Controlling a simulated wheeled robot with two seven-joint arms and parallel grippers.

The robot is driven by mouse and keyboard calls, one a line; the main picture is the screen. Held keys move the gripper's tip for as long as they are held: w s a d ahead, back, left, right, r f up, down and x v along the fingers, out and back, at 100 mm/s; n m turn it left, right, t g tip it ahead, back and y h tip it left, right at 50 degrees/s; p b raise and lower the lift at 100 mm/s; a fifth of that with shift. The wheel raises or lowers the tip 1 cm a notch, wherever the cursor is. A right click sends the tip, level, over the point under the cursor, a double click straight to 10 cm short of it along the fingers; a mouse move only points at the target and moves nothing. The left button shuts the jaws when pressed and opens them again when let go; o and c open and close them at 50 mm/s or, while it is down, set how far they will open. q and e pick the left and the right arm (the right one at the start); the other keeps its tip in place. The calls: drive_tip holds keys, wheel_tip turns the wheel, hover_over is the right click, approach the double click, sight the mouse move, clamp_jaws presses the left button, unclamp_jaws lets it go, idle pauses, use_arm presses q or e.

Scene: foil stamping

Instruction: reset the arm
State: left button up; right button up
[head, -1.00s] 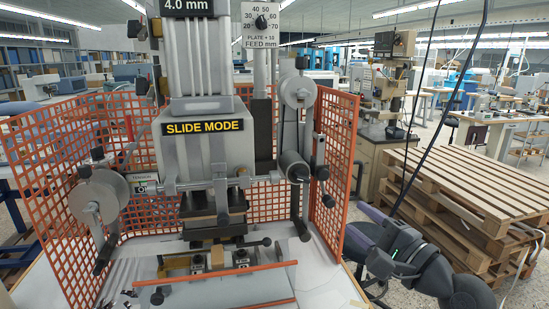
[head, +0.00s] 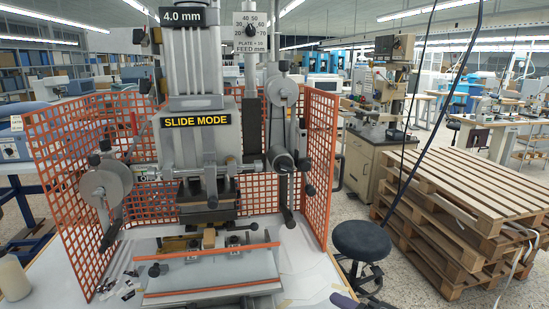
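A small dark, purplish piece of my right gripper (head: 345,300) shows at the bottom edge of the head view, right of the machine table. The rest of it is cut off by the frame, so I cannot tell whether it is open or shut. My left arm and gripper are not in view. The foil stamping machine (head: 192,147) stands at the centre left with its "SLIDE MODE" label. Its press head is above the flat bed (head: 213,275), which has orange strips across it.
An orange mesh guard (head: 322,125) surrounds the machine's back and sides. A black stool (head: 361,240) stands right of the table, before stacked wooden pallets (head: 475,195). A whitish bottle (head: 12,278) is at the lower left. Open floor shows around the stool.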

drive_tip(key=s+d+f+n+g+h, duration=0.2)
drive_tip(key=s+f+n+g+h, duration=0.4)
drive_tip(key=s, duration=0.5)
drive_tip(key=s+d+f+n+g+h, duration=0.1)
drive_tip(key=s+f+n+g+h, duration=0.15)
drive_tip(key=s+f+n, duration=0.5)
drive_tip(key=s+f+m+g+b, duration=0.1)
drive_tip(key=s+f+b, duration=0.2)
drive_tip(key=f, duration=0.9)
drive_tip(key=s+f+m+g+b, duration=0.1)
drive_tip(key=s+f+m+b, duration=0.15)
drive_tip(key=f, duration=0.95)
drive_tip(key=s+d+f+n+b, duration=0.1)
drive_tip(key=s+d+f+b, duration=0.2)
drive_tip(key=s+f, duration=1.1)
drive_tip(key=shift+d+g, duration=0.2)
drive_tip(key=shift+g, duration=0.15)
drive_tip(key=shift+f, duration=0.1)
